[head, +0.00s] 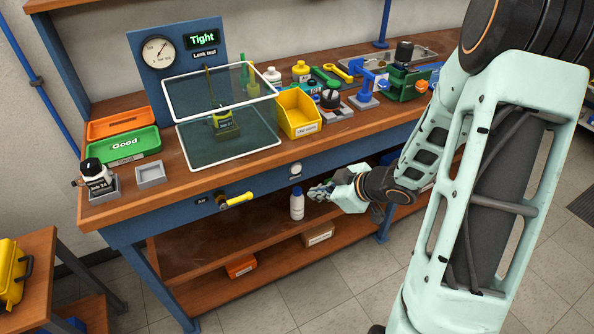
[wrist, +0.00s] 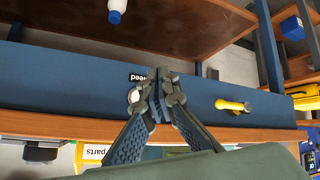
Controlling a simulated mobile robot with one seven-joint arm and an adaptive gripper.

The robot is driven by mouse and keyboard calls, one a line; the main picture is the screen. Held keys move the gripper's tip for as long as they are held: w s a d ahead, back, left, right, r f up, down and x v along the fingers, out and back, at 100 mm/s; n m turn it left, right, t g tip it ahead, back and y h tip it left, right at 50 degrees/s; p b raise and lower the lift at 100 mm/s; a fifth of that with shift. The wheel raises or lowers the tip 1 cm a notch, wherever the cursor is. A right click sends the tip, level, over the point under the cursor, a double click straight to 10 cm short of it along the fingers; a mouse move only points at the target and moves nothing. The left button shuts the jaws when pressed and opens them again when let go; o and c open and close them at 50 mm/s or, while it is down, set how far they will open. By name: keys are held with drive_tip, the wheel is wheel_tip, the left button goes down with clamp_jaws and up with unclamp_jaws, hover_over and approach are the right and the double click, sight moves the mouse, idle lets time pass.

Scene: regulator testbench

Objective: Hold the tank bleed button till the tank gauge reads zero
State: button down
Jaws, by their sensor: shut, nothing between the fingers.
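The bleed button (head: 295,169) is a small pale round knob on the bench's blue front. In the wrist view the button (wrist: 134,96) shows beside my left finger, under an upside-down "Bleed" label. My gripper (head: 316,190) is shut and empty, in front of the bench front, a little right of and below the button in the head view. In the wrist view my gripper's fingertips (wrist: 158,80) are beside the button; contact cannot be made out. The round gauge (head: 158,52) on the blue back panel has its needle pointing up and right; its numbers are too small to read.
A yellow air valve handle (head: 236,200) sticks out left of the button. A "Tight" display (head: 202,37) is lit. A clear-lidded test box (head: 228,148) and a yellow parts bin (head: 298,114) stand on the bench. A white bottle (head: 297,205) stands on the shelf below.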

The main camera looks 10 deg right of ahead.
sight(296, 174)
drive_tip(key=w+a, duration=0.2)
drive_tip(key=w, duration=0.4)
drive_tip(key=shift+w+p, duration=0.2)
drive_tip(key=shift+p, duration=0.1)
idle(1.2)
drive_tip(key=shift+w+a+p, duration=0.15)
drive_tip(key=shift+w+p, duration=0.2)
drive_tip(key=shift+w, duration=0.05)
drive_tip(key=shift+w+a, duration=0.15)
drive_tip(key=shift+w, duration=0.35)
idle(1.3)
drive_tip(key=shift+s, duration=0.1)
idle(1.3)
drive_tip(key=shift+s+d+p, duration=0.3)
drive_tip(key=shift+s, duration=0.5)
drive_tip(key=shift+s+d, duration=0.25)
drive_tip(key=shift+s, duration=0.55)
drive_tip(key=shift+s+d, duration=0.3)
drive_tip(key=shift+s, duration=0.5)
drive_tip(key=shift+s+d, duration=0.25)
drive_tip(key=shift+s, duration=0.55)
